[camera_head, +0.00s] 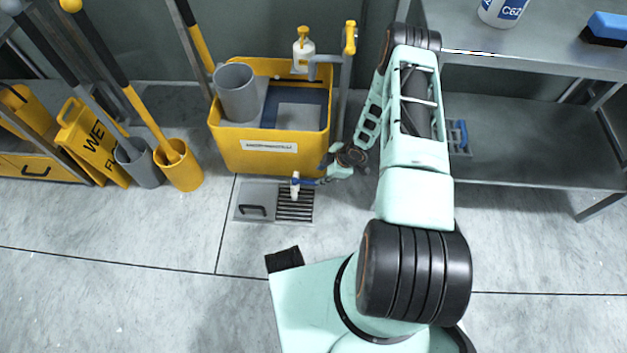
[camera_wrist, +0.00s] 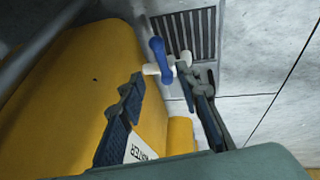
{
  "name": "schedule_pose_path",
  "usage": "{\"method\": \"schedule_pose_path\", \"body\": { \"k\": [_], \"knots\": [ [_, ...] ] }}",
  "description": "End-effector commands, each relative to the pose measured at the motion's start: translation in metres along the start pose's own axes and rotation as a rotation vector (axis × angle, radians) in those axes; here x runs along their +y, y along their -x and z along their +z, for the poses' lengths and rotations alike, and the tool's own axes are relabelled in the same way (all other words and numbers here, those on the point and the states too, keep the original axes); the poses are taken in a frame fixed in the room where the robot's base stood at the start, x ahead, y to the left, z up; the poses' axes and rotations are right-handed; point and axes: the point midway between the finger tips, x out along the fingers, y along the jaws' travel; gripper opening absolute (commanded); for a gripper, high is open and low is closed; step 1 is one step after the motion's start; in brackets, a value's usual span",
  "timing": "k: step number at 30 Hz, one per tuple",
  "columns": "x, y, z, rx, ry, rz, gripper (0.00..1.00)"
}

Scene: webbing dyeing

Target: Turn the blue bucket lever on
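The blue lever (camera_wrist: 158,47) sits on a white tap (camera_wrist: 152,69) at the lower front of the yellow bucket (camera_head: 240,150). In the head view the tap (camera_head: 295,187) shows above the floor drain. My gripper (camera_wrist: 162,82) is open, its two fingers spread apart with nothing held between them. In the wrist view the lever and tap appear just beyond the gap between the fingertips; I cannot tell whether a finger touches them.
A slatted floor drain (camera_head: 295,207) lies below the tap. A grey pitcher (camera_head: 237,92) and a pump bottle (camera_head: 303,50) are at the bucket. A yellow wet floor sign (camera_head: 90,140) stands left. A metal shelf (camera_head: 540,150) stands right. The front floor is clear.

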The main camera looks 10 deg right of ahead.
Motion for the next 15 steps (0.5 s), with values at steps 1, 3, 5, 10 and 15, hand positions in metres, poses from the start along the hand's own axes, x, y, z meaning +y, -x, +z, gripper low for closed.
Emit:
{"method": "schedule_pose_path", "body": {
  "k": [1, 3, 5, 10, 15],
  "knots": [
    [-0.002, -0.014, 0.001, 0.001, 0.0, -0.002, 0.31],
    [-0.002, -0.028, 0.001, 0.001, 0.001, -0.001, 0.31],
    [-0.002, -0.04, 0.002, 0.0, 0.001, -0.002, 0.31],
    [-0.002, -0.07, 0.001, 0.0, 0.0, -0.001, 0.31],
    [-0.001, -0.087, 0.001, 0.0, -0.001, -0.001, 0.31]
  ]
}}
